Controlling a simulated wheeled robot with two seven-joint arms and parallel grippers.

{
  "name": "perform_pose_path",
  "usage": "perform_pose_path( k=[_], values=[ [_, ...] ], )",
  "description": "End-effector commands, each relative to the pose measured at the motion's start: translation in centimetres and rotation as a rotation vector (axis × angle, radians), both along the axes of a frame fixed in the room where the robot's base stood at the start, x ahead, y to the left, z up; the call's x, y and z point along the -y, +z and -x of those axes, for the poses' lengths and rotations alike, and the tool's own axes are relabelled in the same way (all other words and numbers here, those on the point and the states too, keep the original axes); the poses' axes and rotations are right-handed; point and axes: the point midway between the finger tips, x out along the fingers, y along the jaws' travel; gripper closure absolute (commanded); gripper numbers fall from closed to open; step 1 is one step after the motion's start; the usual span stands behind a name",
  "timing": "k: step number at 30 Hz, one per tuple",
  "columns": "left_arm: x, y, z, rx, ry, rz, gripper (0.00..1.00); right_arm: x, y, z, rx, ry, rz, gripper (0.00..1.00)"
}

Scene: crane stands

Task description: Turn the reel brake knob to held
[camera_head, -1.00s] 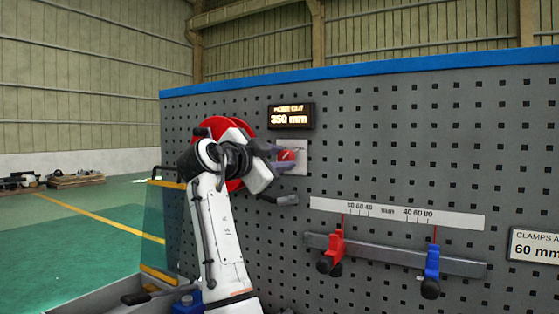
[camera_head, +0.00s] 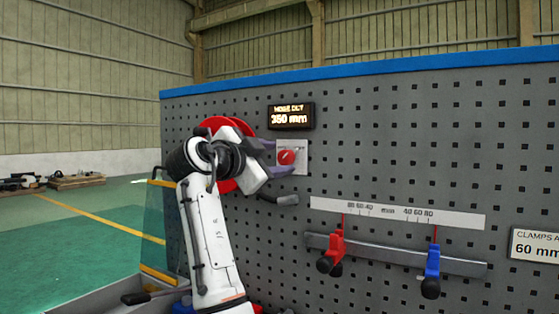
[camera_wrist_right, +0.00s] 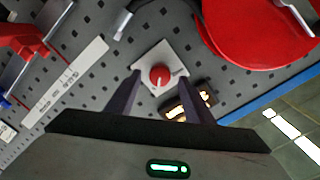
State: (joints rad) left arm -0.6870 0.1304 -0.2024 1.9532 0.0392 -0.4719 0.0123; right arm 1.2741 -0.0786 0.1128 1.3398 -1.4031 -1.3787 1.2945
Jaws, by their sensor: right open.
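The reel brake knob (camera_head: 287,157) is a round red knob with a pale pointer line, on a white plate (camera_head: 301,160) fixed to the grey pegboard. In the right wrist view the knob (camera_wrist_right: 160,76) sits between and beyond my fingers, with clear space around it. My right gripper (camera_head: 276,158) is open and empty, just left of the knob in the head view; it also shows in the right wrist view (camera_wrist_right: 158,92). The red reel (camera_head: 232,128) is partly hidden behind my right arm. My left gripper is not in view.
A display (camera_head: 291,116) reading 350 mm is above the knob. A grey hose nozzle (camera_head: 279,199) sticks out below. A rail (camera_head: 395,255) with red (camera_head: 331,248) and blue (camera_head: 432,266) clamps is lower right, under a white scale (camera_head: 395,212).

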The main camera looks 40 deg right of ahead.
Motion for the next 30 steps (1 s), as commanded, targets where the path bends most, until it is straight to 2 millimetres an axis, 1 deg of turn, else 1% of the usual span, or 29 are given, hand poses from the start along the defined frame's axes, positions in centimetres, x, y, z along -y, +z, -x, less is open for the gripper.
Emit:
perform_pose_path(
  k=[1,6,9,12,17,30],
  values=[
    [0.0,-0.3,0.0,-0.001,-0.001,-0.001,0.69,-1.2,-0.1,0.2,0.001,0.003,0.0,0.52],
    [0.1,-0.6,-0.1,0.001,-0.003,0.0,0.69,-4.5,0.0,1.2,0.0,0.004,0.001,0.52],
    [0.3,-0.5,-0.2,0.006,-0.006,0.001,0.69,-6.1,0.2,1.7,0.001,0.002,0.0,0.52],
    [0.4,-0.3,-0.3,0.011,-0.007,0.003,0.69,-7.1,0.3,2.0,0.0,0.001,0.0,0.52],
    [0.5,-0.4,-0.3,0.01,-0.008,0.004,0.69,-7.9,0.4,2.3,0.0,0.0,0.0,0.52],
    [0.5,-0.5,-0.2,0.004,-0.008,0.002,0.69,-7.9,0.4,2.3,0.0,-0.001,0.001,0.52]
  ],
)
